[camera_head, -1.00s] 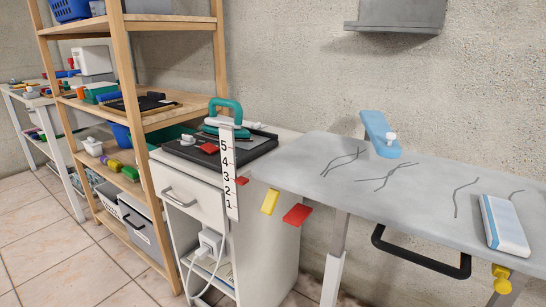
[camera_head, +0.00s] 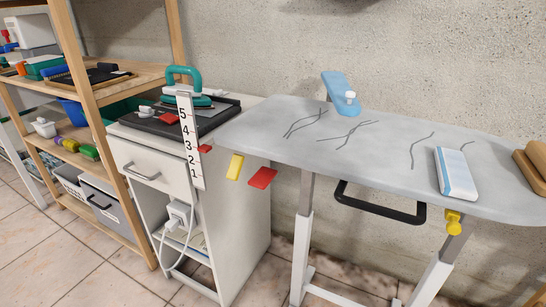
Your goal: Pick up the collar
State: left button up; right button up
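I cannot pick out a collar with certainty in the head view. Neither of my grippers is in view. A grey table (camera_head: 290,133) with dark wavy lines on its top stands in the middle and right. A blue and white block (camera_head: 455,174) lies on its right part. A light blue piece with a white knob (camera_head: 340,92) is at its back edge.
A white cabinet (camera_head: 243,230) bears a black tray (camera_head: 226,116) with a teal handled thing (camera_head: 184,75). A numbered white strip (camera_head: 190,140) hangs at its front. A wooden shelf (camera_head: 101,100) stands left. Wooden pieces (camera_head: 533,165) show at the right edge. Tiled floor is open in front.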

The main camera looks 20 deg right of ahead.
aim_at(457, 176)
jog(key=z, duration=1.55)
jog(key=k+l, duration=0.05)
jog(key=l, duration=0.05)
